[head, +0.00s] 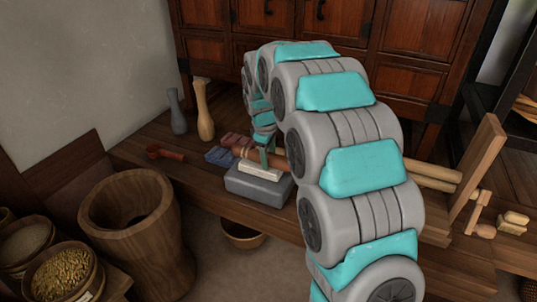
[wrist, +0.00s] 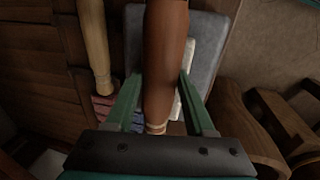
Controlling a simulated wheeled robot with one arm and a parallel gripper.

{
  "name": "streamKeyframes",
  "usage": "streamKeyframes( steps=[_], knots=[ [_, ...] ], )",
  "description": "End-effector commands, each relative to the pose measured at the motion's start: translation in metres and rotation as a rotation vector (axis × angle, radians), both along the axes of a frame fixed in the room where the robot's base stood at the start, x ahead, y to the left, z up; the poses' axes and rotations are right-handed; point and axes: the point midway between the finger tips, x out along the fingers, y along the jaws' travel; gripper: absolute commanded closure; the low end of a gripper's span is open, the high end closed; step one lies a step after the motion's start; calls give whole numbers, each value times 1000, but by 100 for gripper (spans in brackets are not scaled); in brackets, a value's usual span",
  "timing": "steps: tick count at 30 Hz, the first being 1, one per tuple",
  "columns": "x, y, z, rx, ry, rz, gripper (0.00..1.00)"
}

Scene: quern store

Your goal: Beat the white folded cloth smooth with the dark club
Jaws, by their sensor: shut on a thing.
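My gripper (head: 266,158) is shut on a reddish-brown club (wrist: 166,50), which also shows in the head view (head: 246,153). The club lies roughly level between the two green fingers, its ringed end toward the left in the head view. Below it, the white folded cloth (head: 261,171) lies on a grey block (head: 256,188) on the low bench. In the wrist view, the club partly covers the cloth (wrist: 190,60). I cannot tell whether the club touches the cloth.
Red (head: 232,140) and blue (head: 219,156) folded cloths lie behind and left of the block. A grey bottle-shaped piece (head: 178,112) and a tan one (head: 204,112) stand farther back. A small red-brown tool (head: 164,153) lies left. A wooden mortar (head: 135,225) stands front left.

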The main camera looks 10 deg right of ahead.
Motion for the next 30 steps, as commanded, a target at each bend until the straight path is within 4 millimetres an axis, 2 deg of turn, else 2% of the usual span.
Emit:
streamKeyframes(
  steps=[1, 2, 5, 17, 30],
  knots=[
    [0, 0, -1, 0, 2, 0, 100],
    [0, 0, -1, 0, 3, 0, 44],
    [-1, 0, -1, 0, 4, 0, 34],
    [-1, 0, -2, 0, 6, -1, 34],
    [-1, 0, 8, 0, 4, 0, 34]
  ],
)
